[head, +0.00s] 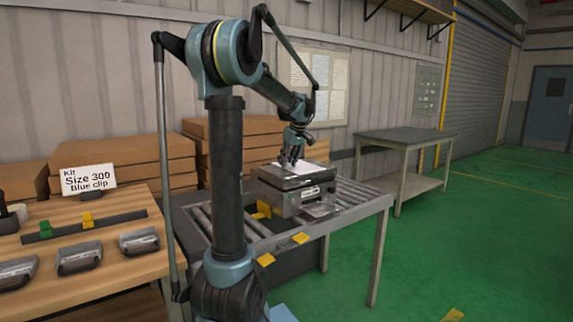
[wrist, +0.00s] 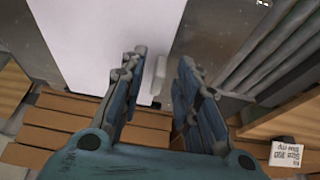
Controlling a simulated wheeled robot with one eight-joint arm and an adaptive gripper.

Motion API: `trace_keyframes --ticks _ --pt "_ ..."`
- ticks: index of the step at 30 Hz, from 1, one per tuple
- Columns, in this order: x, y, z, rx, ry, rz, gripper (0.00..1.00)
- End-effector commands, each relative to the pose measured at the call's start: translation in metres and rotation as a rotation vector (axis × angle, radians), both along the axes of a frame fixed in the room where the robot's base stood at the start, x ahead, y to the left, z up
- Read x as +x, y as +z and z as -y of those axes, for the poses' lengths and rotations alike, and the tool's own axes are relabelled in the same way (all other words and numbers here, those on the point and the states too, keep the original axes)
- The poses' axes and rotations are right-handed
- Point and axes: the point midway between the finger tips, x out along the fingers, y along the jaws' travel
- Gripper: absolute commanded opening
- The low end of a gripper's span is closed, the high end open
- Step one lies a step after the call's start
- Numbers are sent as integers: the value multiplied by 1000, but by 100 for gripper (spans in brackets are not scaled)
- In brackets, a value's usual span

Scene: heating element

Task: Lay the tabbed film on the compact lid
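The film (wrist: 100,40) is a flat white sheet with a small pale tab (wrist: 159,76) on its near edge in the wrist view. In the head view the film (head: 304,168) lies on the dark lid (head: 268,178) of a grey compact unit (head: 290,200). My gripper (wrist: 163,62) is open, its two fingers apart. In the wrist view the tab shows between the fingers, with a gap to the right finger. In the head view my gripper (head: 291,158) is just over the film and hides part of it. I cannot tell if it touches.
The unit stands on a roller conveyor (head: 355,197) with yellow brackets (head: 262,209). A wooden bench (head: 100,225) at the left holds several grey parts and a sign (head: 88,179) reading "Kit Size 300 Blue clip".

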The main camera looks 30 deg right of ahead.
Motion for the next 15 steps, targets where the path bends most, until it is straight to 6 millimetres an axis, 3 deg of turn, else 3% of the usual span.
trace_keyframes --ticks 15 --pt "-35 84 1 1 0 0 30"
